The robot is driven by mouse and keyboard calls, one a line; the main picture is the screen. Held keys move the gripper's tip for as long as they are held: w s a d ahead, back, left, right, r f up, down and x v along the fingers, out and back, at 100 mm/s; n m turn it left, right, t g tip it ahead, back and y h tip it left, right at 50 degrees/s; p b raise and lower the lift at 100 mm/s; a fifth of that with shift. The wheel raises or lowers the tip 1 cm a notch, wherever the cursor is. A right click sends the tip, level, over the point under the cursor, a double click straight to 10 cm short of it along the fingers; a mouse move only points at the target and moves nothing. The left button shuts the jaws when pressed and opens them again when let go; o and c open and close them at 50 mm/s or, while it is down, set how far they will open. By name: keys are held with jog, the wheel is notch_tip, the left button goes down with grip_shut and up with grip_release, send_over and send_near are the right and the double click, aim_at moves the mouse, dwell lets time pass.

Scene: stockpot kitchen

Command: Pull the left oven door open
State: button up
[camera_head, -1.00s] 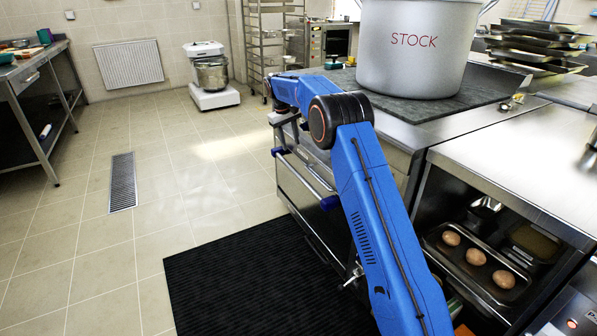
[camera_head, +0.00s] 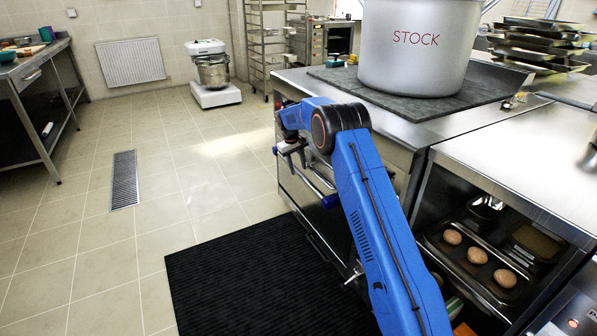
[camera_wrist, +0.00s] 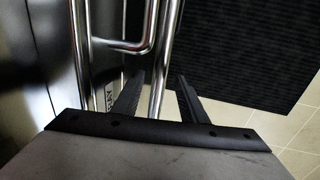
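The oven front (camera_head: 297,192) is a steel and dark face below the counter, partly hidden behind my blue arm. It looks closed. I cannot clearly tell the left door from the other in the head view. In the wrist view a chrome handle bar (camera_wrist: 166,55) runs up the picture, beside a dark, shiny door face (camera_wrist: 100,50). My gripper (camera_wrist: 160,82) is open, its two black fingers on either side of the bar, with visible gaps. In the head view my gripper (camera_head: 290,148) is small and low at the oven front, its fingers unclear.
A large stockpot (camera_head: 415,45) stands on the dark slab on the counter. A black ribbed mat (camera_head: 250,275) covers the floor before the oven. An open shelf (camera_head: 480,260) at right holds a tray with buns.

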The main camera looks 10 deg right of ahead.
jog(key=shift+d+f, duration=0.2)
jog(key=shift+f, duration=0.9)
jog(key=shift+c, duration=0.6)
